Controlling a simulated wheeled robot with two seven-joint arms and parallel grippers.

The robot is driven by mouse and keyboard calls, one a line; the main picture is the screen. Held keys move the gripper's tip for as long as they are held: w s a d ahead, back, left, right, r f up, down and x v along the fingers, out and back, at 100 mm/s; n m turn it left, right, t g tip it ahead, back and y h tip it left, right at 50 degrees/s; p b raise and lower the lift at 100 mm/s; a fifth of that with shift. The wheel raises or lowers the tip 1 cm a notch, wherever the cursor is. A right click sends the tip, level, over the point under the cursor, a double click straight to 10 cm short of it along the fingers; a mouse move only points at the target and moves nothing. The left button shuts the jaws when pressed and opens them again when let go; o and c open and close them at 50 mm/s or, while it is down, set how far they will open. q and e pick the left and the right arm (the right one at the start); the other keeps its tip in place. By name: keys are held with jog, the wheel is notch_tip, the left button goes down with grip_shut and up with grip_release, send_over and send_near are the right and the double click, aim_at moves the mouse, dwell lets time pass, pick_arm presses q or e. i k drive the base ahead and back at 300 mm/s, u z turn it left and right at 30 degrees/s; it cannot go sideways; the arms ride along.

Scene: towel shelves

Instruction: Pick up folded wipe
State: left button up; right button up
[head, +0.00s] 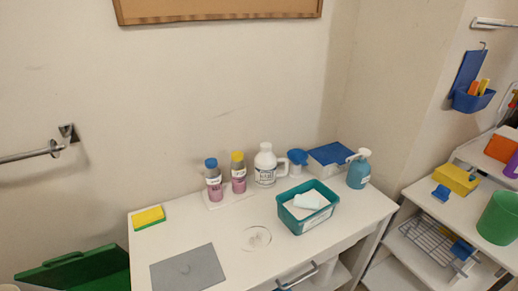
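A pale folded wipe (313,200) lies inside a teal open tub (301,226) on the right part of the white table (222,230). Its upper face shows above the tub's interior, and the tub walls hide its lower edges. Neither of my grippers is in the head view, so nothing is seen touching the wipe or the tub.
Behind the tub stand a white jug (265,168), two pink bottles, a blue-lidded box (330,154) and a blue pump bottle (359,170). A yellow-green sponge (148,217) and grey mat (188,268) lie left. The table's front middle is mostly clear.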

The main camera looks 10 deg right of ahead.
aim_at(300, 202)
jog(key=u, duration=0.05)
jog(key=k, duration=0.5)
jog(key=z, duration=0.6)
jog(key=i, duration=1)
jog(key=u, duration=0.45)
